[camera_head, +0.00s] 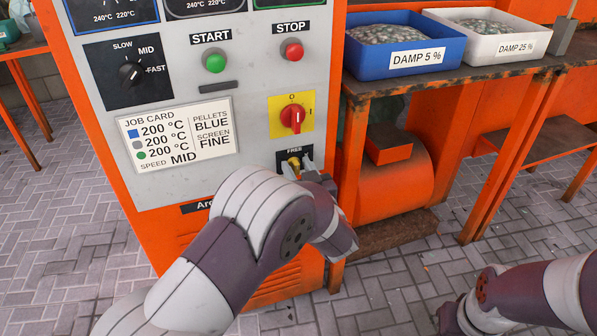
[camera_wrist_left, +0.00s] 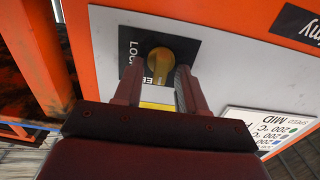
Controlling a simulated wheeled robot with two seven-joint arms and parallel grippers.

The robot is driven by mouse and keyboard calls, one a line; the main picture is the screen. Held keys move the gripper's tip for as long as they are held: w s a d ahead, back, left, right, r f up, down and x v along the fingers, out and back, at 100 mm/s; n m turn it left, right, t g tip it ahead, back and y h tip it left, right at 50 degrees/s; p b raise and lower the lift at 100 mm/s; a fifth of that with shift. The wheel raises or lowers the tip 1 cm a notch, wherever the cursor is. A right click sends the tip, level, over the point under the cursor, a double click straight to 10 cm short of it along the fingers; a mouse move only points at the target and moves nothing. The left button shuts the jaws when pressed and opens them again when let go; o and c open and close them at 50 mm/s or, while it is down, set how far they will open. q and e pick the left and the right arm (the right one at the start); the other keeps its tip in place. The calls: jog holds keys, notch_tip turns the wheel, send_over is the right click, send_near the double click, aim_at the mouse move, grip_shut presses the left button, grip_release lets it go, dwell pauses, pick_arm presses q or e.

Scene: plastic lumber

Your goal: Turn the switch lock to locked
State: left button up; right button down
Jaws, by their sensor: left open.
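The switch lock is a yellow brass-coloured knob (camera_head: 294,162) on a black plate, low on the grey panel, with a FREE label above it. In the left wrist view the knob (camera_wrist_left: 162,60) lies between the two fingers, with part of a LOC... label to its left. FREE is partly hidden by the fingers. My left gripper (camera_head: 298,167) is at the plate and open, one finger on each side of the knob, as the wrist view shows (camera_wrist_left: 158,74). I cannot tell whether the fingers touch it or which label it points to.
A red rotary switch (camera_head: 292,117) on a yellow plate sits just above the lock. Green START (camera_head: 215,62) and red STOP (camera_head: 292,50) buttons and a job card (camera_head: 180,138) share the panel. An orange bench (camera_head: 470,77) with blue (camera_head: 405,65) and white bins stands right.

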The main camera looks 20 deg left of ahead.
pick_arm(q)
jog(key=shift+s+d+r, duration=0.1)
grip_shut()
jog(key=shift+r+m+p, duration=0.2)
jog(key=shift+m+p, duration=0.1)
jog(key=shift+p, duration=0.4)
jog(key=m+p, duration=0.4)
jog(key=p, duration=0.1)
jog(key=m+p, duration=0.4)
jog(key=p, duration=0.1)
jog(key=m+p, duration=0.4)
jog(key=p, duration=0.1)
jog(key=shift+w+d+f+m, duration=0.1)
jog(key=shift+w+d+m, duration=0.15)
jog(key=shift+w+m, duration=0.05)
jog(key=shift+w+f+m+p, duration=0.15)
jog(key=shift+m+p, duration=0.45)
jog(key=shift+m, duration=0.5)
jog(key=shift+s+f+m+p, duration=0.1)
jog(key=shift+m+p, duration=0.5)
jog(key=shift+m, duration=0.5)
